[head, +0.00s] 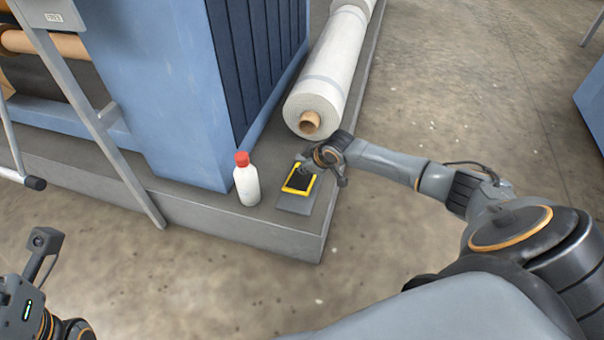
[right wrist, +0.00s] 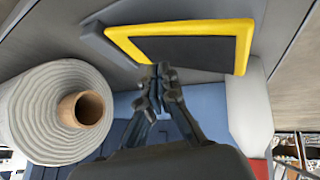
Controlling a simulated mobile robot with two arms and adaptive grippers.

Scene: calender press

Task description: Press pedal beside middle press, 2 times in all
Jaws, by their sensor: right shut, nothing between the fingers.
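The pedal (head: 299,183) has a black pad in a yellow frame and a flat grey base plate (head: 294,203). It sits on the grey plinth beside the blue press (head: 165,85). My right gripper (head: 303,164) is over the pedal's far side, pointing down. In the right wrist view the fingers (right wrist: 160,72) are shut and empty, close to the edge of the pedal's yellow frame (right wrist: 187,42). I cannot tell whether they touch it. My left wrist (head: 30,295) is at the lower left, and its fingers do not show.
A white bottle with a red cap (head: 246,182) stands on the plinth just left of the pedal; it also shows in the right wrist view (right wrist: 248,110). A white roll (head: 325,85) lies behind the pedal. The plinth edge (head: 270,238) is in front.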

